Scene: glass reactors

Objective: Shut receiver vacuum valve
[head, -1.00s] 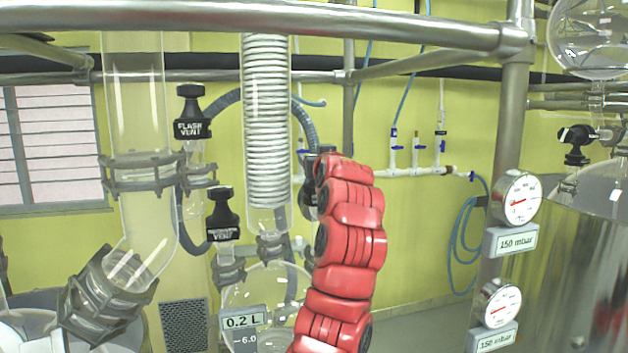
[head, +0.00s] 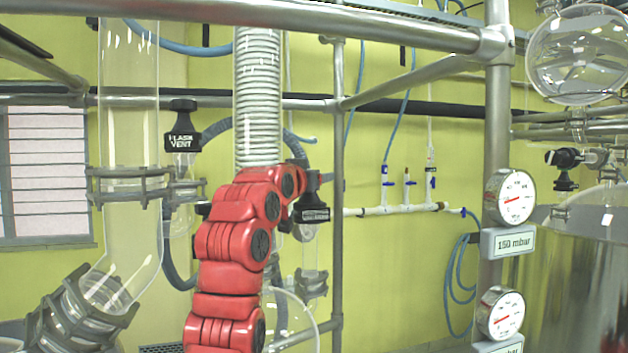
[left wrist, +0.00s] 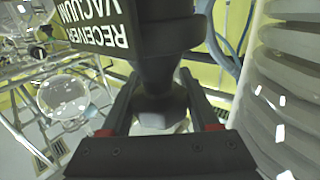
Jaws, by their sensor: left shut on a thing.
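The receiver vacuum valve is a black knob with a tag whose white lettering reads upside down in the left wrist view (left wrist: 98,25). In the head view a black tagged valve (head: 314,213) stands just right of the end of my red left arm; its lettering is too small to read. In the head view the gripper itself is mostly hidden by the arm. My right gripper is not in view.
The glass coil condenser (head: 257,90) stands close behind the arm. The flash vent valve (head: 182,140) and a wide glass pipe (head: 130,130) are to the left. A metal post (head: 337,180) rises close to the right. Pressure gauges (head: 510,197) stand further right.

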